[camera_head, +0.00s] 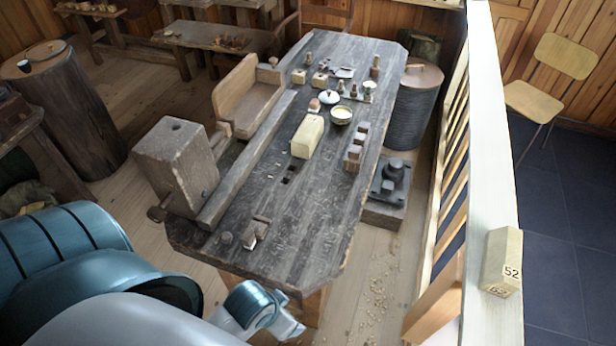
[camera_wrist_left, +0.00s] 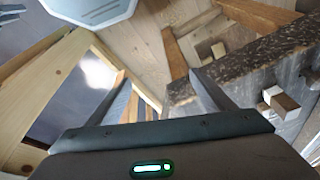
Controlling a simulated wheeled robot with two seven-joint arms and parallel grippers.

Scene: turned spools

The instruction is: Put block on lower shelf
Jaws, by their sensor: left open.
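A pale wooden block (camera_head: 502,262) marked "52" stands on the top of the white rail at the right of the head view. A larger cream block (camera_head: 307,136) lies on the workbench (camera_head: 285,190). I cannot tell which one the task means, and I cannot make out a lower shelf. My left arm enters at the lower left of the head view. In the left wrist view my left gripper (camera_wrist_left: 160,77) is open, with nothing between its fingers. It is near the bench's front end, apart from both blocks. My right gripper is not in view.
Turned pieces, a bowl (camera_head: 341,115) and small brown blocks (camera_head: 356,147) crowd the bench's far half. A wooden vise (camera_head: 177,160) stands at its left. The white rail (camera_head: 487,130) separates the bench from a chair (camera_head: 550,80). The floor between bench and rail is narrow.

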